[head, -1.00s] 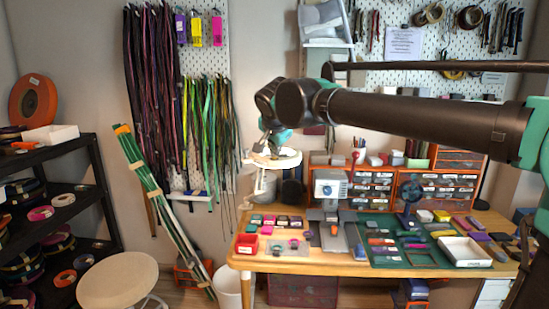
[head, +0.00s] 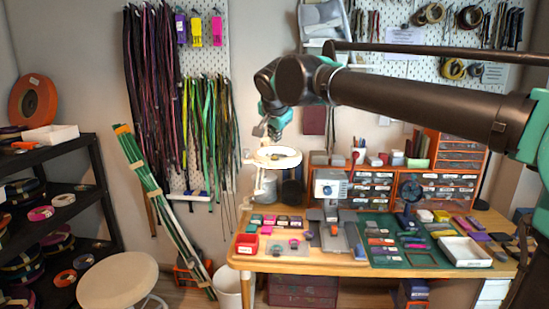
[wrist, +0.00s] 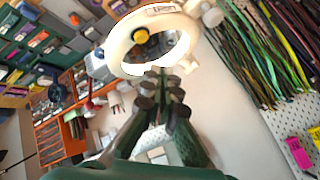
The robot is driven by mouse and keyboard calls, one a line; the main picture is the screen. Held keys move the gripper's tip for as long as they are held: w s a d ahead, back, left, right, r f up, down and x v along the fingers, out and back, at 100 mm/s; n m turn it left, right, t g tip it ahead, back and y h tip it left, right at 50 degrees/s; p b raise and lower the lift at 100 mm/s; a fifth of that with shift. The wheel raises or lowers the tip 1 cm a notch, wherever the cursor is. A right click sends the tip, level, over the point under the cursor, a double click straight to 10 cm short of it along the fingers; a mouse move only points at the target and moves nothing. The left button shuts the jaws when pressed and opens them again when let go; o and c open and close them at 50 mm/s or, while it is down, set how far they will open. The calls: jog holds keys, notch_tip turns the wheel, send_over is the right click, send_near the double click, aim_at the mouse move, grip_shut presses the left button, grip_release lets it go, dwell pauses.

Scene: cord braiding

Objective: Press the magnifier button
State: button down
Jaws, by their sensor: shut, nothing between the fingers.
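The magnifier (head: 289,162) is a white ring lamp on a jointed stand at the left end of the workbench. Its ring looks brightly lit. In the wrist view the ring (wrist: 117,50) fills the top middle, with a small label on its rim. A yellow round piece (wrist: 141,35) shows inside the ring; I cannot tell whether it is the button or something seen through the opening. My gripper (head: 259,131) is above the ring's left side, apparently clear of it. In the wrist view its fingers (wrist: 162,88) are together and empty, just short of the ring.
Hanging cords (head: 205,125) are on the pegboard left of the magnifier. The workbench (head: 340,268) holds a grey machine (head: 329,188), a green mat, a white tray (head: 465,252) and drawer units. A stool (head: 118,280) and black shelf stand at left.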

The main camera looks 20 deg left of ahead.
jog(key=shift+r, duration=1.25)
jog(key=w+d+f+n+g+h, duration=0.1)
jog(key=d+f, duration=1.1)
jog(key=d, duration=0.2)
jog(key=w+d+f+n+g+h, duration=0.1)
jog(key=d+f+h, duration=0.1)
jog(key=d+f, duration=1.05)
jog(key=s+d+f+n+g, duration=0.2)
jog(key=s+d+f+n, duration=0.1)
jog(key=s+d+f, duration=1.5)
notch_tip(320, 180, down, 2)
jog(key=shift+s+d, duration=0.4)
jog(key=shift+s, duration=0.6)
